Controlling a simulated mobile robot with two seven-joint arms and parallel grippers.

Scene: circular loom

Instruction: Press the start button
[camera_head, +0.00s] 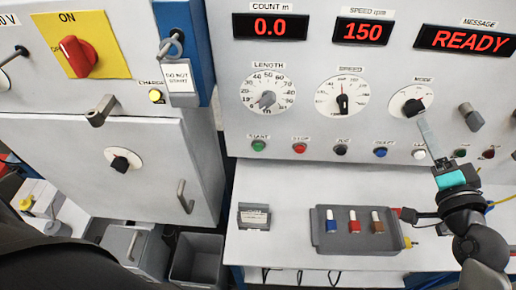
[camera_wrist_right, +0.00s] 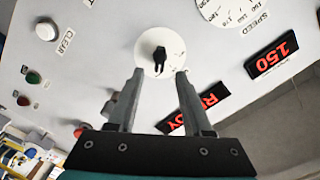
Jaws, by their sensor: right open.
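The start button (camera_head: 258,145) is a small green button under the START label, at the left end of a row of buttons on the grey machine panel. My right gripper (camera_head: 424,124) is open and empty, far to the right of it, in front of the panel just below the MODE dial. In the right wrist view the two fingers (camera_wrist_right: 159,74) point at the panel, with the black knob of that dial (camera_wrist_right: 160,50) showing between and beyond their tips. I cannot tell whether they touch the panel. The start button cannot be made out in the wrist view. My left gripper is not in view.
A red stop button (camera_head: 299,147) sits right of the start button, then black, blue and white (camera_head: 419,154) ones. Another green button (camera_head: 460,153) sits behind my right gripper. A grey tray (camera_head: 327,243) with coloured items lies on the shelf below. The display reads READY (camera_head: 465,39).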

